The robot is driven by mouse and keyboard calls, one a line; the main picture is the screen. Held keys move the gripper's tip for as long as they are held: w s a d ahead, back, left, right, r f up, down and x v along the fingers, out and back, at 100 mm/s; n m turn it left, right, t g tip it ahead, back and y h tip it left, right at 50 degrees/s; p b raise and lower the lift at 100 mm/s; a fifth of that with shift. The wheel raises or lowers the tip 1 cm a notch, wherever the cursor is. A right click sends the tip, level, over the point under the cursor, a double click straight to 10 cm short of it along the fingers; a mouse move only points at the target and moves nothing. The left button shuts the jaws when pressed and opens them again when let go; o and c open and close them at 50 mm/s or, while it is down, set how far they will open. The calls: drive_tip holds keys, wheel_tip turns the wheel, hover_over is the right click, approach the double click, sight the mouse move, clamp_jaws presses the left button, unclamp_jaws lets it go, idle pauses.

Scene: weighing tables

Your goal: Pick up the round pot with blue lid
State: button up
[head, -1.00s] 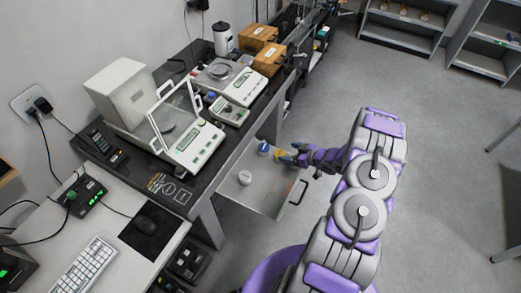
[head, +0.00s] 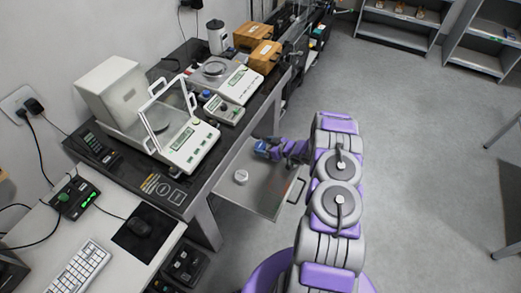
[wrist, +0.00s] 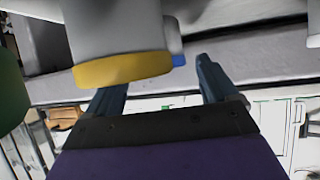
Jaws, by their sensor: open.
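The round pot with blue lid (head: 261,147) stands at the far end of an open drawer (head: 258,196) in the head view. My gripper (head: 268,143) is open at this pot, its fingers partly covering it. In the wrist view a pot with a yellow rim or lid (wrist: 122,69) hangs large across the left finger of my gripper (wrist: 163,73). A small blue patch, apparently the blue lid (wrist: 178,60), shows behind it between the fingers. I cannot tell whether the fingers touch either pot.
A white-topped round pot (head: 241,177) stands nearer in the drawer. The drawer's handle (head: 297,191) is at its right edge. The dark table (head: 225,140) with balances overhangs the drawer's left side. A green object (wrist: 9,92) shows at the wrist view's left edge. Open floor lies right.

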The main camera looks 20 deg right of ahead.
sight(261, 146)
drive_tip(key=x, duration=0.3)
drive_tip(key=shift+a+f, duration=0.1)
drive_tip(key=shift+f, duration=0.1)
drive_tip(key=shift+r, duration=0.1)
drive_tip(key=c, duration=1.1)
